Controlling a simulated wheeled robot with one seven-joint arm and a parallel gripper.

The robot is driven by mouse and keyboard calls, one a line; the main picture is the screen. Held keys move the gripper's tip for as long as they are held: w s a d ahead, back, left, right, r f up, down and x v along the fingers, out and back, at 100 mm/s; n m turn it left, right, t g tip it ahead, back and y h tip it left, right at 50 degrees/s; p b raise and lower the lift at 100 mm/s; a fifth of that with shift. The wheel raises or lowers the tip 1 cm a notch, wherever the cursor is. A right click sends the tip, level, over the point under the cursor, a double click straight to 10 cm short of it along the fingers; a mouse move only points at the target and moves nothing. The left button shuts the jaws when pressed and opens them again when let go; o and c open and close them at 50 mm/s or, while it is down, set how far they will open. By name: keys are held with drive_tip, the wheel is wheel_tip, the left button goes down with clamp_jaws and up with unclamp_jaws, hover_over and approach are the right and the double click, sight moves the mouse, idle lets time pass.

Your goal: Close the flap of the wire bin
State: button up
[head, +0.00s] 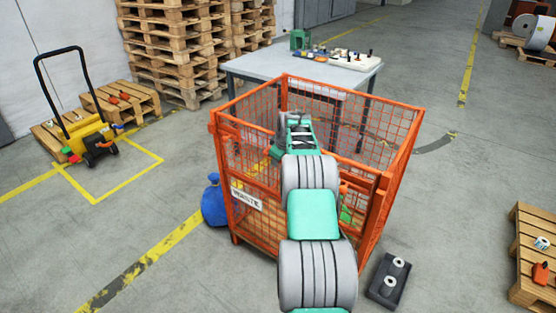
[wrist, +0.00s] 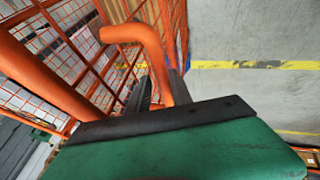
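The orange wire bin (head: 404,150) stands in the middle of the head view, with a white sign on its lower front. My arm crosses in front of it and hides much of the front, so I cannot tell the flap's exact angle. My gripper (head: 297,121) is at the bin's upper front in the head view, its fingers too small to read. In the wrist view, a bent orange bar (wrist: 150,38) passes close by the dark fingers (wrist: 163,90). The bar hides part of them, so I cannot tell whether they grip it. Orange mesh (wrist: 75,45) lies to the left.
A grey table (head: 255,66) with small items stands behind the bin. A blue sack (head: 214,203) lies at its left side and a dark block with white rolls (head: 389,279) at its right. A pallet (head: 535,240) is at far right. Floor is clear at front left.

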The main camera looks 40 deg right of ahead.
drive_tip(key=shift+o, duration=1.1)
drive_tip(key=shift+a, duration=0.1)
drive_tip(key=b+v, duration=0.1)
drive_tip(key=v, duration=0.6)
drive_tip(key=shift+s+r, duration=0.15)
drive_tip(key=shift+r, duration=0.2)
drive_tip(key=s+a+r+m, duration=0.1)
drive_tip(key=s+a+r, duration=0.15)
drive_tip(key=a, duration=0.55)
drive_tip(key=s+a+r+g+y, duration=0.1)
drive_tip(key=s+a+r, duration=0.15)
drive_tip(key=a, duration=0.55)
drive_tip(key=s+a+r+m, duration=0.1)
drive_tip(key=s+a+r, duration=0.15)
drive_tip(key=a, duration=0.45)
drive_tip(key=s+a+f+m, duration=0.1)
drive_tip(key=s+a+f, duration=0.1)
drive_tip(key=s+a, duration=0.5)
drive_tip(key=s+a+f+m+g, duration=0.1)
drive_tip(key=s+a+f, duration=0.2)
drive_tip(key=s+a, duration=0.5)
drive_tip(key=s, duration=0.7)
drive_tip(key=shift+s+a+f+y+p, duration=0.2)
drive_tip(key=shift+s+a+y+p, duration=0.05)
drive_tip(key=shift+s+y+p, duration=0.15)
